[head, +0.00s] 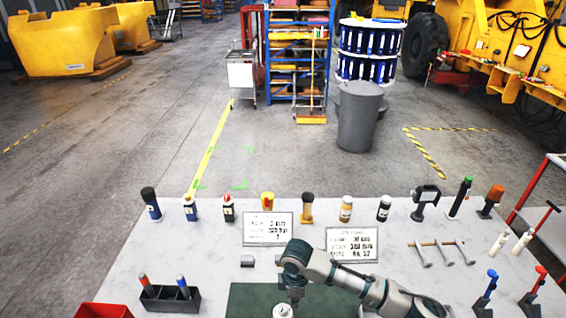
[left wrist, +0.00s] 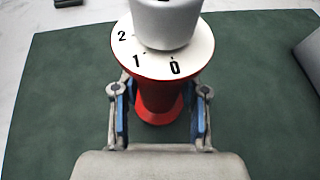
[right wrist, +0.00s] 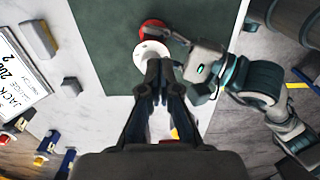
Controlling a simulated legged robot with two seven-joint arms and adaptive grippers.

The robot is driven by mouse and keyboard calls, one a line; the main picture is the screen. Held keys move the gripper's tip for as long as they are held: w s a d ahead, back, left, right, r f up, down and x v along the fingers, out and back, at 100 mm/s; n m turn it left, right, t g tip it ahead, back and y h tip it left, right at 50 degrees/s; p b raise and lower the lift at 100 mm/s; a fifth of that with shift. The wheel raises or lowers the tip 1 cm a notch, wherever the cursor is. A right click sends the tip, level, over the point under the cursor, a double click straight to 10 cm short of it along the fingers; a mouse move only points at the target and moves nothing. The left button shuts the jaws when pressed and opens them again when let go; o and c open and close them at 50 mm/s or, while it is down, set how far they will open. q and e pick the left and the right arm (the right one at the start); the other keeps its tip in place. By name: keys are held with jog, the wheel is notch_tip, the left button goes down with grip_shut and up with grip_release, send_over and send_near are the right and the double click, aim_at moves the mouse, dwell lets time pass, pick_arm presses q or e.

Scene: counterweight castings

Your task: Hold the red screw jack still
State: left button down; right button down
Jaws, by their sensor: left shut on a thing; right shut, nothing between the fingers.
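The red screw jack (left wrist: 158,97) stands on the green mat (left wrist: 50,100), with a white dial marked 0, 1, 2 and a grey knob on top. My left gripper (left wrist: 160,92) is shut around its red body, one blue-padded finger on each side. In the right wrist view the jack (right wrist: 151,26) shows its red edge and white dial beyond my fingers. My right gripper (right wrist: 159,68) is shut and empty, its tips close over the dial; contact cannot be told. In the head view my right gripper (head: 295,297) points down by the jack's white top (head: 283,311) at the bottom edge.
Two sign cards (head: 268,229) (head: 352,245) stand behind the mat. Small bottles and tools line the table's far edge. A black holder (head: 170,299) and a red bin (head: 103,311) are at the left. Blue and red-handled tools (head: 486,290) are at the right. Bare tabletop (head: 215,250) lies left of the cards.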

aim_at(283, 310)
notch_tip(283, 310, down, 6)
jog(key=w, duration=0.3)
jog(key=shift+a, duration=0.3)
dwell(0.4)
jog(key=shift+s+a, duration=0.1)
dwell(0.4)
jog(key=shift+s, duration=0.3)
jog(key=shift+s, duration=0.4)
jog(key=shift+s, duration=0.35)
jog(key=shift+s+a, duration=0.1)
jog(key=shift+s, duration=0.15)
